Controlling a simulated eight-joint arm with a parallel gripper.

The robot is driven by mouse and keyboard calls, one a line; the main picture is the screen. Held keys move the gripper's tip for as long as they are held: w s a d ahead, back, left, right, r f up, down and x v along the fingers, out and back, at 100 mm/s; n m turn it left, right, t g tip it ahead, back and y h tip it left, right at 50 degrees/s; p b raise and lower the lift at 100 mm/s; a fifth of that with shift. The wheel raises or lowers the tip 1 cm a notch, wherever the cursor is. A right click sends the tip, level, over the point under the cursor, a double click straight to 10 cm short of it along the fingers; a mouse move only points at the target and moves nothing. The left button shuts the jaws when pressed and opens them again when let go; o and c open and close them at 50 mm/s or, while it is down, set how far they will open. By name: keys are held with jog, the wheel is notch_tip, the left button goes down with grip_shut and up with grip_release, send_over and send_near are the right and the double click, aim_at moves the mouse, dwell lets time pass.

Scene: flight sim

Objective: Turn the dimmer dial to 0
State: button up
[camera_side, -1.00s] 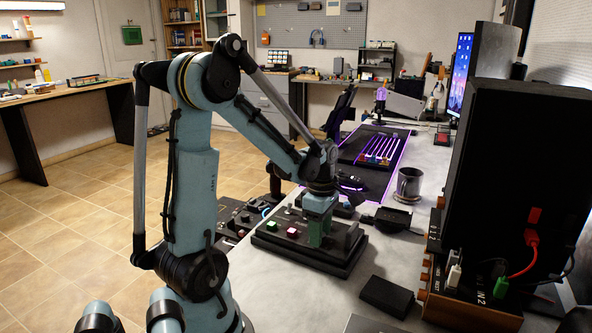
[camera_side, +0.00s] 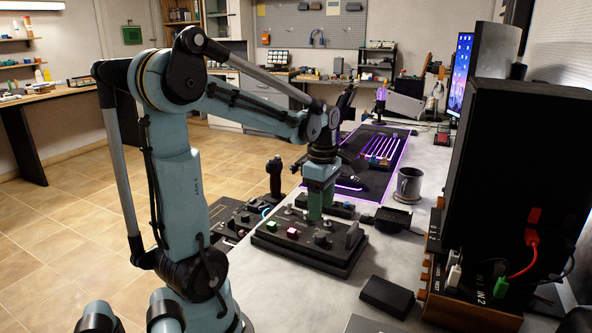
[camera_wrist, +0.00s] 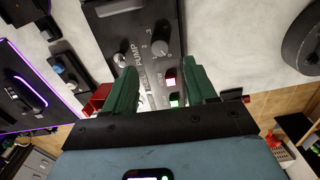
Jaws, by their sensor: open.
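A black control panel (camera_side: 275,245) stands on the pale desk in the side view and also shows in the wrist view (camera_wrist: 110,22). A black round dial (camera_side: 322,238) sits on its right part, and the wrist view shows the dial (camera_wrist: 160,40) beyond the fingertips. Small white marks ring the dial, too small to read surely. My gripper (camera_side: 315,215) is above the panel, apart from the dial, and its green fingers (camera_wrist: 160,80) are spread with nothing between them.
The panel carries a green button (camera_side: 271,226), a pink button (camera_side: 293,232) and a small toggle (camera_wrist: 119,60). A dark upright piece (camera_side: 353,236) stands at its right end. A mug (camera_side: 408,185) and a black box (camera_side: 387,296) sit on the desk.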

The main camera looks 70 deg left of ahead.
jog(key=shift+r, duration=2.35)
jog(key=d+f+m+t, duration=0.3)
jog(key=d+m+t, duration=0.4)
jog(key=d+m, duration=1.1)
jog(key=m, duration=0.8)
jog(key=shift+w+d+f, duration=0.2)
jog(key=shift+w+d, duration=0.05)
jog(key=shift+w, duration=0.15)
jog(key=shift+c, duration=0.3)
